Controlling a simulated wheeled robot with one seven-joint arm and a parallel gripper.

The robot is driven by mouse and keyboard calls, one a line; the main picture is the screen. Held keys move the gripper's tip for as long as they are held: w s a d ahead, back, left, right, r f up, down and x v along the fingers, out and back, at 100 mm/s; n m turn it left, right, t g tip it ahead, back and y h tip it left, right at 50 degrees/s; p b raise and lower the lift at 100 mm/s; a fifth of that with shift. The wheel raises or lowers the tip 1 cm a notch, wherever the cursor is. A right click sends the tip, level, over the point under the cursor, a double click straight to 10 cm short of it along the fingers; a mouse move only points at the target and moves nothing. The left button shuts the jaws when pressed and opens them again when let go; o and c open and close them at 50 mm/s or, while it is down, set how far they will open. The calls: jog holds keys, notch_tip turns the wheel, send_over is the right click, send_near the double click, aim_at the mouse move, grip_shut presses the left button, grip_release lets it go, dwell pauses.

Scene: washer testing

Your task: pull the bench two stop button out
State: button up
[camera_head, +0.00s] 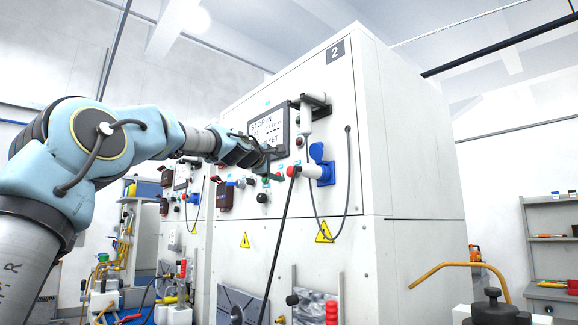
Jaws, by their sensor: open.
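Bench two is the tall white cabinet (400,150) with a "2" plate (335,51) at its top. Its screen (262,124) shows text that begins "STOP IN". My gripper (268,165) is in front of the panel just below the screen, beside the small controls. Its fingers are dark and small here, and I see nothing held in them. A small red part (279,177) shows right below the fingertips; I cannot tell for certain that it is the stop button. My gripper and wrist cover part of this control row. I cannot tell whether the fingers touch anything.
A black knob (262,198) and a dark red box (225,197) are below and left. A grey probe (305,115) hangs above.

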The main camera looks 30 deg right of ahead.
aim_at(290, 171)
jog(key=p+x, duration=0.3)
jog(key=x, duration=0.2)
jog(key=shift+w+d+r, duration=0.1)
jog(key=shift+d+r, duration=0.05)
jog(key=shift+d, duration=0.1)
jog(key=shift+w+d+f+p, duration=0.2)
jog(key=shift+w+d+p, duration=0.2)
jog(key=shift+d+p, duration=0.15)
grip_shut()
jog(key=shift+f, duration=0.1)
dwell(0.7)
